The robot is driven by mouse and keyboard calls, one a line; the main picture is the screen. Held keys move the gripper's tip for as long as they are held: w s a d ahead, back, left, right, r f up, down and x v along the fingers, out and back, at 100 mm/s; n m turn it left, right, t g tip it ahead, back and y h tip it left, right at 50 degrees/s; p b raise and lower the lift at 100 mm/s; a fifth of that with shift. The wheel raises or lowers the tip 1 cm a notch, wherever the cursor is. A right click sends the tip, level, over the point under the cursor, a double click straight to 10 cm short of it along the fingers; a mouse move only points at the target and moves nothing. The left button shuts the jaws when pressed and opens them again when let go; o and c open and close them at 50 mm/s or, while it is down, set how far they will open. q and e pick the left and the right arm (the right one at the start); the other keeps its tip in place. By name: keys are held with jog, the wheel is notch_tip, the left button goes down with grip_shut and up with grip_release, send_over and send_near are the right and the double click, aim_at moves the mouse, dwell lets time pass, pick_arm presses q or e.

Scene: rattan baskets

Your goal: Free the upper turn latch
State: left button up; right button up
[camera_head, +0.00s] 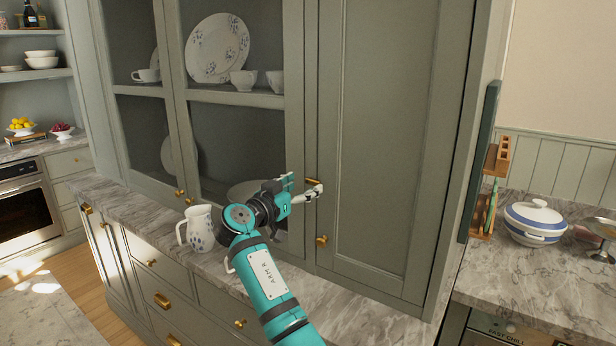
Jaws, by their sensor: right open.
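The upper turn latch (312,181) is a small brass piece on the green cabinet, at the meeting of the glazed door and the solid door (385,140). My right gripper (304,184) is open at the latch and partly covers it. One finger lies to the left of the latch and the other overlaps its lower edge. I cannot tell whether they touch. A second brass piece (321,240) sits lower on the solid door, clear of the gripper. Both doors look shut. My left gripper is not in view.
A white patterned jug (199,228) stands on the marble counter (350,310), left of my right arm. Plates and cups stand behind the glazed doors. A striped lidded pot (535,222) and a wall rack (491,165) are at the right. The counter front under the solid door is clear.

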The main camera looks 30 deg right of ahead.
aim_at(311, 182)
jog(key=shift+p+x, duration=0.3)
jog(key=shift+x, duration=1.25)
jog(key=c, duration=1.2)
